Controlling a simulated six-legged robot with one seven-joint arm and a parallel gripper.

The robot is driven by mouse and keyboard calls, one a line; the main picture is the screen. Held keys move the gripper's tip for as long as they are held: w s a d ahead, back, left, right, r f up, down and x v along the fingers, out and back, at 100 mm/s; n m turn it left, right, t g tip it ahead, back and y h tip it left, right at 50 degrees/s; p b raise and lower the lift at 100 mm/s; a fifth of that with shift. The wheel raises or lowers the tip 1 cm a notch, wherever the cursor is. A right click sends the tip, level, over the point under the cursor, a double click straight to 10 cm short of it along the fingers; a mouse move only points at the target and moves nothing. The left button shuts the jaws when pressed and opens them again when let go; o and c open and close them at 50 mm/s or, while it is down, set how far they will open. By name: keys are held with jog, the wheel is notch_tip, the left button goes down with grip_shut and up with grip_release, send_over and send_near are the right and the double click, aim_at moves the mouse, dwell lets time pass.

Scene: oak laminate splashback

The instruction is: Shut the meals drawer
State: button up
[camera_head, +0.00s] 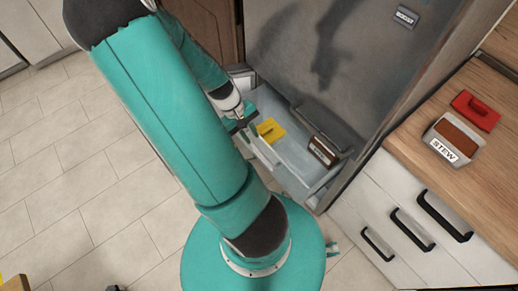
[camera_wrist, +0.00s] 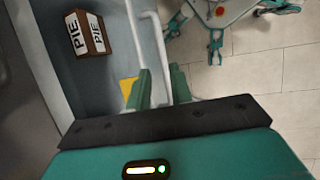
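The meals drawer (camera_head: 293,151) is pulled out at the bottom of the grey fridge front. It holds a brown and white box (camera_head: 322,151), labelled PIE in the wrist view (camera_wrist: 87,33), and a yellow handled piece (camera_head: 269,130). In the wrist view the drawer interior (camera_wrist: 112,66) lies to the left, with its pale front rim and a white handle bar (camera_wrist: 159,42) beside it. My gripper (camera_wrist: 160,88) is at the drawer's front, its teal fingers apart on either side of the rim and bar area. Contact cannot be told. My gripper (camera_head: 238,118) is partly hidden by my arm in the head view.
A wooden counter (camera_head: 425,120) at right carries a box labelled STEW (camera_head: 453,141) and a red handled piece (camera_head: 475,109). White drawers with black handles (camera_head: 412,229) sit below it, shut. The tiled floor (camera_head: 80,150) at left is mostly clear.

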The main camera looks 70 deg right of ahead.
aim_at(261, 154)
jog(key=x, duration=0.8)
jog(key=shift+f, duration=0.25)
jog(key=shift+c, duration=0.4)
grip_shut()
